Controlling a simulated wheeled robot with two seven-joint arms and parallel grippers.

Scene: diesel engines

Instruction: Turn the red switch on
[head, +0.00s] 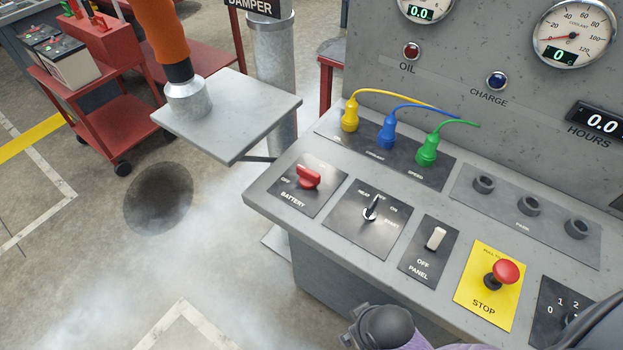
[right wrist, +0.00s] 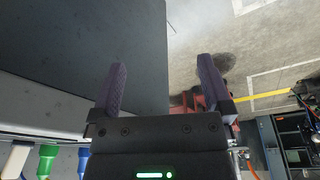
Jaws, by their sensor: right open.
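The red switch (head: 308,177) is a rotary knob on the black BATTERY plate (head: 299,192), at the left end of the grey control panel (head: 270,198) in the head view. The word OFF is printed to the left of the knob. My right gripper (right wrist: 162,80) shows in the right wrist view with its two dark fingers spread and nothing between them. The red switch does not show in that view. In the head view part of my right arm shows at the bottom right edge, with no fingertips in sight. My left gripper is in neither view.
Beside the red switch are a key switch (head: 371,207), a white PANEL toggle (head: 436,238) and a red STOP button (head: 502,273). Yellow, blue and green plugs (head: 388,132) stand behind. A grey shelf (head: 232,112) is at left. A red cart (head: 110,108) stands on the floor.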

